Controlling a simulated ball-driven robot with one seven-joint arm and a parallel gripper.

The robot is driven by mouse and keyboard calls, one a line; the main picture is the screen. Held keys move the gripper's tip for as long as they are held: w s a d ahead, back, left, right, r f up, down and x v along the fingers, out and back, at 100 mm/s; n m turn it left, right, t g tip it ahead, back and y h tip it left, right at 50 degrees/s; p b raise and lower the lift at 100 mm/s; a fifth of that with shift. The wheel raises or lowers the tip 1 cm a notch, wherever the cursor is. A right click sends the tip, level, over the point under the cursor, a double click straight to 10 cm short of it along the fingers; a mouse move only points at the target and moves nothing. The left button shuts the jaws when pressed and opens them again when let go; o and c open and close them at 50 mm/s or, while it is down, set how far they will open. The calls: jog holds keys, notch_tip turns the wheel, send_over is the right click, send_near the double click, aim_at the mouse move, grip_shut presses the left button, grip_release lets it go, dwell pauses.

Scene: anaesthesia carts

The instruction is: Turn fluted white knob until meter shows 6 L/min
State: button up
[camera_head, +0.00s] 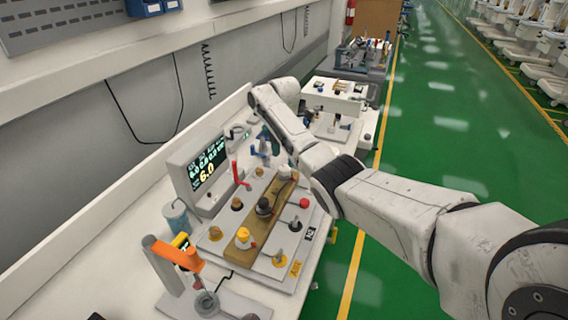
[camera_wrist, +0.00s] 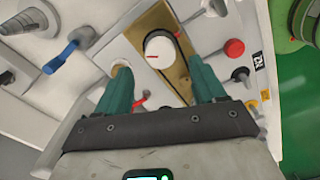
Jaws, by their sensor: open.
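The white knob (camera_wrist: 160,46) shows in the wrist view, round, with a red mark on its left side. It sits on a brass-coloured strip (camera_wrist: 178,82). My gripper (camera_wrist: 163,72) is open, its teal fingers apart, one to the lower left of the knob and one to the lower right. I see no contact with the knob. In the head view the meter (camera_head: 207,165) has a dark screen with a large yellow 6.0 and smaller cyan figures above. I cannot make out the white knob's fluting or pick it out surely in the head view.
A red knob (camera_wrist: 234,47) stands right of the white knob, and a blue lever (camera_wrist: 61,57) at the left. Green floor (camera_head: 455,125) lies open to the right.

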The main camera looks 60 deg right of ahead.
aim_at(284, 167)
notch_tip(284, 167, up, 6)
jog(key=shift+r+b, duration=0.25)
jog(key=shift+b, duration=0.15)
dwell(0.5)
